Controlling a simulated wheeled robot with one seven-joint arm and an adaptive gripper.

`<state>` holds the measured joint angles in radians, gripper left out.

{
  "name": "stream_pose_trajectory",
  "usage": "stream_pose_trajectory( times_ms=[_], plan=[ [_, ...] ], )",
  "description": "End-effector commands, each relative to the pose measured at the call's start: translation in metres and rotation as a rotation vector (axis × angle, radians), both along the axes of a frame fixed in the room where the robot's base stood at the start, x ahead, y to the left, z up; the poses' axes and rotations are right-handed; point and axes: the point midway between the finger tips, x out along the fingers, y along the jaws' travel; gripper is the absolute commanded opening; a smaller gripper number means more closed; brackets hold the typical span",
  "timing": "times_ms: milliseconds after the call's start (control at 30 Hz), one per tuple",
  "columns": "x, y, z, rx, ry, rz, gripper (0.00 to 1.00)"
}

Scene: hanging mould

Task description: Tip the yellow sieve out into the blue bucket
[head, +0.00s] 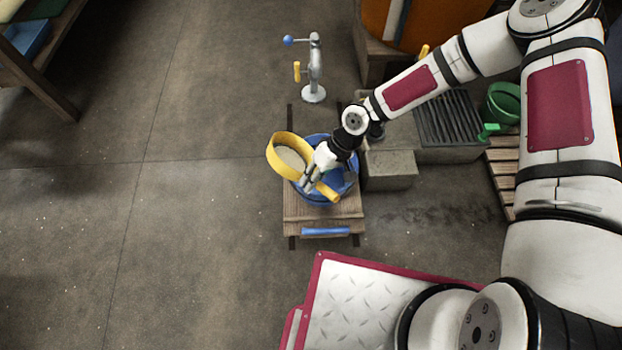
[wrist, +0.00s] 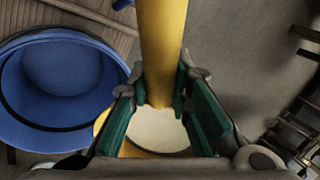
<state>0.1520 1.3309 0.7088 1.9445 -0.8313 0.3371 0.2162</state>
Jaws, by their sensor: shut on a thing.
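The yellow sieve (head: 276,158) is in my gripper (head: 312,182), at the upper left edge of the blue bucket (head: 349,190) in the head view. Its ring looks tilted, and a pale round surface shows inside it. I cannot tell whether that is mesh or contents. My gripper is shut on the sieve's yellow handle, which runs between the green finger pads in the wrist view (wrist: 163,50). The bucket also shows at the left of the wrist view (wrist: 22,112). My gripper and the sieve hide part of the bucket's inside in the head view.
The bucket stands on a low wooden platform (head: 322,222) with a blue bar at its front. A grey stand with a blue knob (head: 315,70) is behind. Stone blocks (head: 388,170), a dark grate (head: 448,118) and a green can (head: 503,103) are right. The floor left is clear.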

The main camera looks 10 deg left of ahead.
Motion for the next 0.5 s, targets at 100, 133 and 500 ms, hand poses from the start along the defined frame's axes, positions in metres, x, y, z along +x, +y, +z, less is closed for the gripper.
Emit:
stream_pose_trajectory(
  times_ms=[100,133,500],
  plan=[
    [0.003,-0.004,0.000,0.053,0.046,-0.009,0.00],
    [0.004,-0.004,0.000,0.069,0.058,-0.010,0.00],
    [0.014,-0.016,0.002,0.270,0.218,-0.006,0.00]
  ],
)
